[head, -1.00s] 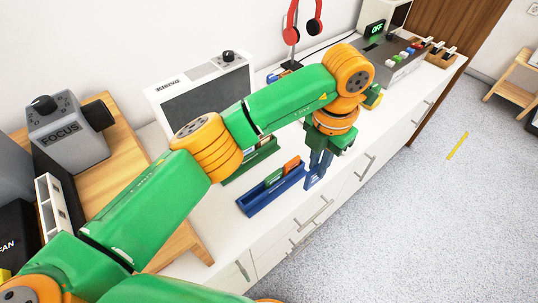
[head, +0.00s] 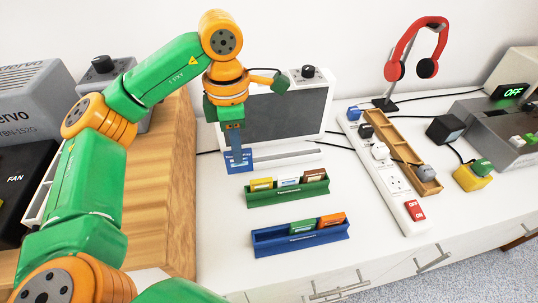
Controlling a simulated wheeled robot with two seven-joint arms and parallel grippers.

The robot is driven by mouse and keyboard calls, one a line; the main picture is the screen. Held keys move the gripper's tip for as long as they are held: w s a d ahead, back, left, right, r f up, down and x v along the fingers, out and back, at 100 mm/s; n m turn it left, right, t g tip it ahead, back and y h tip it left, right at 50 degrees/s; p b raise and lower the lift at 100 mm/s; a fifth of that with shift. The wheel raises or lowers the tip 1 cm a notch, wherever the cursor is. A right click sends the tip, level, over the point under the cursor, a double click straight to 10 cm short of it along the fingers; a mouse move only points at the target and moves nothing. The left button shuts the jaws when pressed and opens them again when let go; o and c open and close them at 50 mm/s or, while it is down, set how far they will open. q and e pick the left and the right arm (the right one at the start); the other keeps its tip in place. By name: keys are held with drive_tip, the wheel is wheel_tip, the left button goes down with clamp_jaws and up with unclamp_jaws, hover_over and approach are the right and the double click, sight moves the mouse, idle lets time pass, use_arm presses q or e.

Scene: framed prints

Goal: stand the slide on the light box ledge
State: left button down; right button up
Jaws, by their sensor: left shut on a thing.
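The light box (head: 285,114) stands against the wall, with a dark grey panel, a white frame and a knob on top. Its ledge (head: 290,157) runs along the front foot. My left gripper (head: 234,146) points down and is shut on a blue slide (head: 239,164) with a pale label. The slide is roughly upright in front of the light box's lower left corner, at the ledge's left end. I cannot tell whether it touches the ledge. My left gripper covers part of the panel's left side. My right gripper is not in view.
A green rack (head: 287,194) holds several slides, and a blue rack (head: 299,240) in front holds a green and an orange one. A wooden block (head: 173,190) rises at left. A power strip (head: 391,178) and headphone stand (head: 386,103) are at right.

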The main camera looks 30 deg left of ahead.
use_arm(q)
drive_tip(key=w+a+f, duration=0.1)
drive_tip(key=w+f, duration=0.2)
drive_tip(key=w+a+f+p, duration=0.1)
drive_tip(key=w+f, duration=0.3)
drive_tip(key=w+a+f, duration=0.1)
drive_tip(key=w+f, duration=0.3)
drive_tip(key=shift+f+p, duration=0.15)
drive_tip(key=shift+p, duration=0.25)
drive_tip(key=shift+w+f, duration=0.15)
drive_tip(key=shift+f, duration=0.15)
drive_tip(key=shift+f, duration=0.15)
drive_tip(key=shift+f+b, duration=0.1)
drive_tip(key=shift+b, duration=0.2)
drive_tip(key=c, duration=0.9)
unclamp_jaws()
